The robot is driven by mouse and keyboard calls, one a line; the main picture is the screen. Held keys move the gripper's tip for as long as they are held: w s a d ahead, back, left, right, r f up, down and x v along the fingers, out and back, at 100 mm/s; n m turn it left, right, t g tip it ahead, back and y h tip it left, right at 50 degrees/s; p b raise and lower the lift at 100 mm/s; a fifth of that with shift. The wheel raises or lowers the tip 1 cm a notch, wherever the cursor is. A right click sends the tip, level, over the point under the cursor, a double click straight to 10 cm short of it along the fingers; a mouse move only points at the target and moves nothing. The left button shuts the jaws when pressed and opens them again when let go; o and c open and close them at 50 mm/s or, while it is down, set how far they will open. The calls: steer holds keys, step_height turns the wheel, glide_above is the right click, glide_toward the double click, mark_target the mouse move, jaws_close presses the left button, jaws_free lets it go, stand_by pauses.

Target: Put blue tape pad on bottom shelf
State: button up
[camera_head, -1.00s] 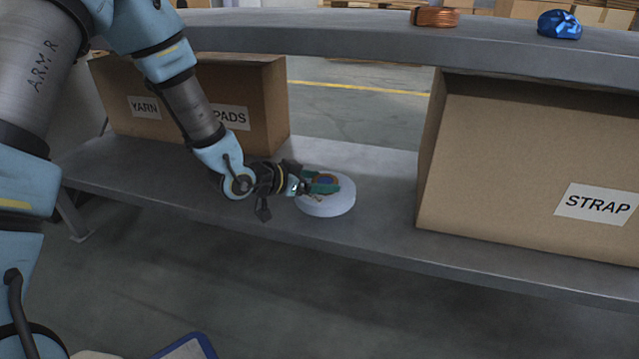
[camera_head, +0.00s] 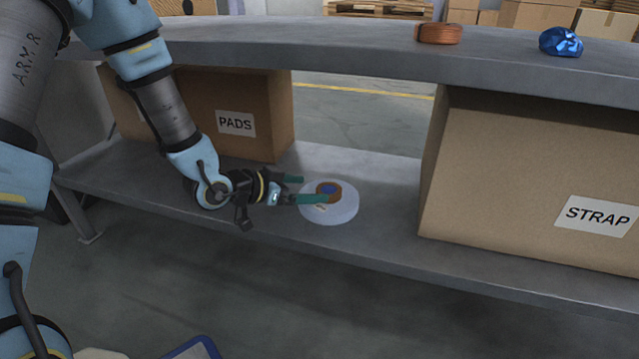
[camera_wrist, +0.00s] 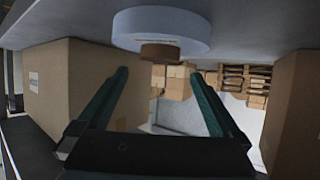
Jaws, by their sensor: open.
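The tape pad (camera_head: 343,212) is a pale, bluish-white round disc lying flat on the bottom shelf (camera_head: 389,222), between two cardboard boxes. A smaller brown ring with a blue centre (camera_head: 328,187) stands on top of it. In the wrist view, which is upside down, the disc (camera_wrist: 160,24) hangs at the top with the brown ring (camera_wrist: 160,51) below it. My gripper (camera_head: 313,189) is open, its green fingers apart and empty. It is level with the ring, left of it in the head view; one finger overlaps the disc and ring there. The fingers (camera_wrist: 160,74) stay apart in the wrist view.
A PADS box (camera_head: 240,100) stands behind my gripper, and a STRAP box (camera_head: 525,175) at the right. The upper shelf (camera_head: 330,43) runs overhead, carrying a copper-coloured coil (camera_head: 438,34) and a crumpled blue item (camera_head: 561,42). Bare shelf lies between the disc and the STRAP box.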

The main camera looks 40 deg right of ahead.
steer(key=w+a+r+n+t+y+p, duration=0.15)
steer(key=w+a, duration=0.25)
steer(key=a, duration=0.4)
steer(key=w+a+r+n+t+y+b, duration=0.1)
steer(key=w+a+n+t+y, duration=0.2)
steer(key=a, duration=0.4)
steer(key=w+a+r+n+t+y+p, duration=0.1)
steer(key=w+a+r+n+y, duration=0.15)
steer(key=w+a, duration=0.45)
steer(key=s+a+r+n+g+y, duration=0.2)
steer(key=s+a+n, duration=0.3)
steer(key=a, duration=0.5)
steer(key=s+a+r+n+g+y, duration=0.1)
steer(key=s+a+r+n+y, duration=0.2)
steer(key=a, duration=0.8)
steer(key=shift+s+a+r+n+g+y, duration=0.25)
steer(key=shift+s+r+n+g+y, duration=0.1)
steer(key=shift+s+n, duration=0.6)
